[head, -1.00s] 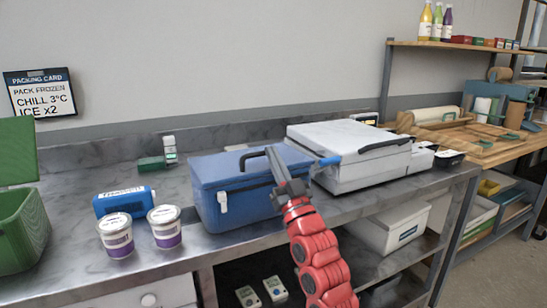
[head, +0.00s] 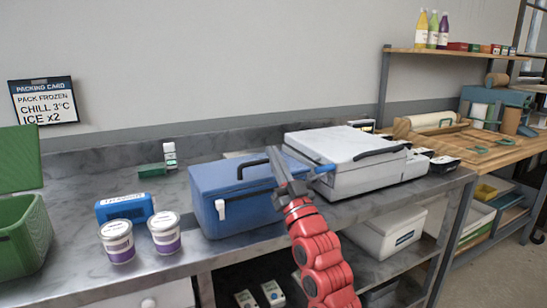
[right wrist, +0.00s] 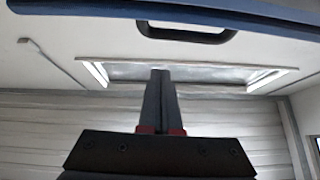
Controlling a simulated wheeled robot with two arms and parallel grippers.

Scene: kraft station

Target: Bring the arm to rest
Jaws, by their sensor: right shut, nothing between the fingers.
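My right arm is red and comes up from the bottom of the head view. Its dark grey gripper (head: 276,163) points up and stands in front of the blue cool box (head: 232,216), overlapping its right part in the picture. The fingers are together and empty; the right wrist view also shows the gripper (right wrist: 158,100) shut, with bare space around it. The box's lid is down, and its dark handle is partly hidden behind the gripper. I cannot tell whether the gripper touches the box. My left gripper is not in view.
Two white-and-purple tubs (head: 117,242) and a blue pack (head: 125,207) stand left of the box. A green crate (head: 22,235) is at the far left. A white appliance (head: 350,165) stands to the right. The steel counter (head: 75,190) has free room behind the tubs.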

